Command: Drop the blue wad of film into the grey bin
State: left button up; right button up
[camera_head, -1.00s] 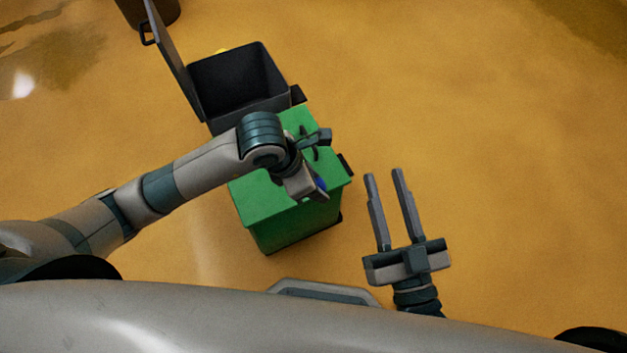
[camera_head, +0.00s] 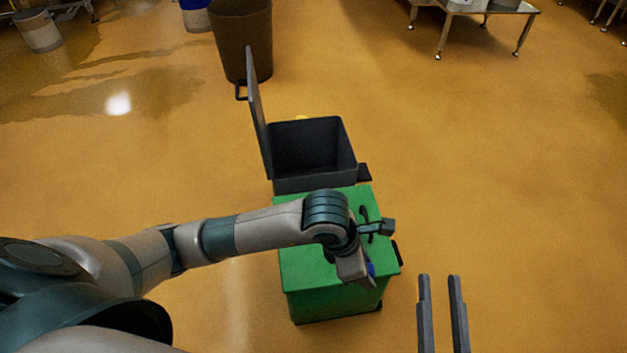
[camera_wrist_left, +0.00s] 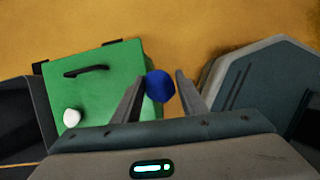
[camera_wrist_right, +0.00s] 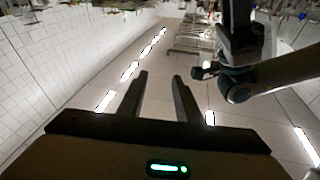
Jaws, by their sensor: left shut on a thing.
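The blue wad of film (camera_head: 371,269) is mostly hidden by my left gripper in the head view. The left wrist view shows the wad (camera_wrist_left: 160,86) at the fingertips. My left gripper (camera_head: 362,272) is shut on it, over the front right part of the green bin's lid. The grey bin (camera_head: 300,186) stands just behind the green bin, its lid (camera_head: 259,115) raised on the left side and its dark inside showing. My right gripper (camera_head: 439,278) is open and empty, right of the green bin.
The green bin (camera_head: 335,305) is shut, with a black handle and a small white thing (camera_wrist_left: 71,117) on its lid. A brown barrel (camera_head: 240,40) stands behind the grey bin. A metal table (camera_head: 480,12) is far right. Floor to the right is clear.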

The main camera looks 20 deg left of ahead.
jog(key=shift+f, duration=0.1)
dwell(0.3)
